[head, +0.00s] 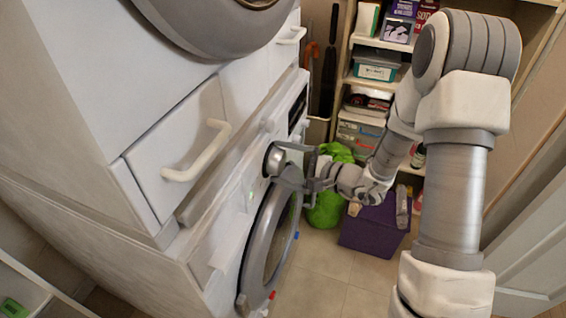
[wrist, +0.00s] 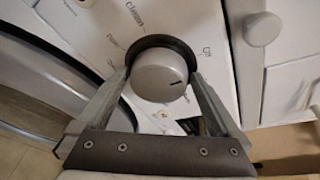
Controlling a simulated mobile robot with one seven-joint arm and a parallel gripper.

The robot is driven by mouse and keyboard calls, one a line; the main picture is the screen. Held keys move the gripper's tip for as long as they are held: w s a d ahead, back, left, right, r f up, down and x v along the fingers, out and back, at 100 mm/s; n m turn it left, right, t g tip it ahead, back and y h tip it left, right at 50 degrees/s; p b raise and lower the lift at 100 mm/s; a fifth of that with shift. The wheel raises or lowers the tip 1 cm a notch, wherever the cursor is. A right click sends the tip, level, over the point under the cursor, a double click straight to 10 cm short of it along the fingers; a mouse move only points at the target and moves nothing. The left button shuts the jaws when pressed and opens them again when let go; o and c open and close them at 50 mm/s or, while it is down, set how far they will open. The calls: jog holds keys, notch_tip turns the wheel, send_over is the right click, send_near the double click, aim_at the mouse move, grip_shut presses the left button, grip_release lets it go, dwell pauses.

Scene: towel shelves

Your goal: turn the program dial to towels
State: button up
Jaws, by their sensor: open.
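The program dial (wrist: 160,76) is a round, pale grey knob with a short dark mark on its lower right face, set in a dark ring on the washer's white panel. In the head view the dial (head: 274,160) sits above the round washer door (head: 266,240). My gripper (wrist: 160,75) is open, with one finger on each side of the dial. I cannot tell whether the fingers touch it. In the head view my gripper (head: 283,164) reaches the panel from the right.
A drawer with a white handle (head: 197,150) is above the panel at left. Behind stand shelves with boxes (head: 375,64), a green bag (head: 328,205) and a purple bin (head: 374,226). The tiled floor (head: 325,280) in front of the washer is clear.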

jog(key=c, duration=1.1)
jog(key=shift+r+m, duration=0.1)
jog(key=shift+m, duration=0.2)
jog(key=shift+w+d+r+m+g+p, duration=0.1)
jog(key=shift+m+g+p, duration=0.2)
jog(key=shift+m+p, duration=0.3)
jog(key=shift+r+m+g+p, duration=0.1)
jog(key=shift+m+g+p, duration=0.2)
jog(key=shift+m+p, duration=0.25)
jog(key=m+g+p, duration=0.1)
jog(key=m+p, duration=0.1)
jog(key=m+g+p, duration=0.1)
jog(key=m, duration=0.1)
jog(key=shift+w+d+p, duration=0.1)
jog(key=shift+w+p, duration=0.1)
jog(key=shift+p, duration=0.15)
jog(key=m+g+y+p, duration=0.1)
jog(key=m+p, duration=0.1)
jog(key=shift+w+f+m, duration=0.1)
jog(key=shift+f+m, duration=0.05)
jog(key=shift+m, duration=0.2)
jog(key=shift+w+f+m+g+y+p, duration=0.15)
jog(key=shift+m+g+y+p, duration=0.15)
jog(key=shift+m+g+p, duration=0.6)
jog(key=shift+m, duration=0.4)
